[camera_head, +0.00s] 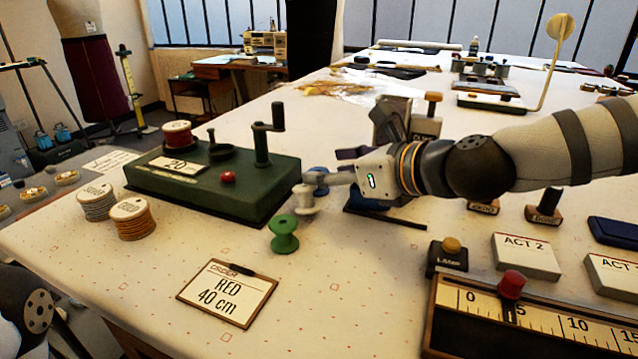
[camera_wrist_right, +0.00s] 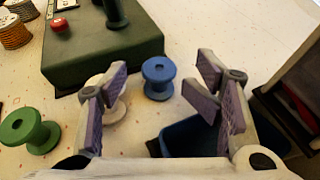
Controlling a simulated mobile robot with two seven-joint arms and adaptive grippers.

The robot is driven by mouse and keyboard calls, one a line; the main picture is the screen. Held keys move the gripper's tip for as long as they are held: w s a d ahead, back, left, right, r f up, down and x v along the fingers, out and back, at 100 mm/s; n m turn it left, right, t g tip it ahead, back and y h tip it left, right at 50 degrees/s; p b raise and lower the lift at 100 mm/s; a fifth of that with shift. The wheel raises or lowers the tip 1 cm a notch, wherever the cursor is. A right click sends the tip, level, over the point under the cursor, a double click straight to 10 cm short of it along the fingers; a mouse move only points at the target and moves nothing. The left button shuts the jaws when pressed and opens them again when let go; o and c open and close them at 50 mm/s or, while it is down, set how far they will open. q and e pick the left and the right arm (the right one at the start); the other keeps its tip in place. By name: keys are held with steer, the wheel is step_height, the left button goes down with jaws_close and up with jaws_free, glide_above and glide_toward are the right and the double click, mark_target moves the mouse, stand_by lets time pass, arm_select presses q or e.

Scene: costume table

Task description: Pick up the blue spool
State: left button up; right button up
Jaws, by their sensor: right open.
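The blue spool (camera_head: 319,176) stands on the table beside the green winder, partly hidden by my right gripper in the head view. In the right wrist view the blue spool (camera_wrist_right: 158,78) stands upright, between and just beyond the fingertips. My right gripper (camera_head: 332,166) is open and empty, its purple-padded fingers (camera_wrist_right: 163,80) spread to either side of the spool. I cannot tell whether either finger touches it. My left gripper is out of view.
A white spool (camera_head: 304,199) stands close beside the blue one, partly behind a finger in the wrist view. A green spool (camera_head: 284,236) is nearer the front. The green winder (camera_head: 228,188) is at left. A blue container (camera_wrist_right: 196,137) lies below the gripper.

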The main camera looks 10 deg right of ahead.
steer(key=shift+w+a+f, duration=0.6)
steer(key=shift+w+f, duration=0.05)
steer(key=shift+f, duration=0.25)
steer(key=shift+d+r, duration=0.1)
steer(key=shift+c, duration=0.4)
steer(key=c, duration=0.9)
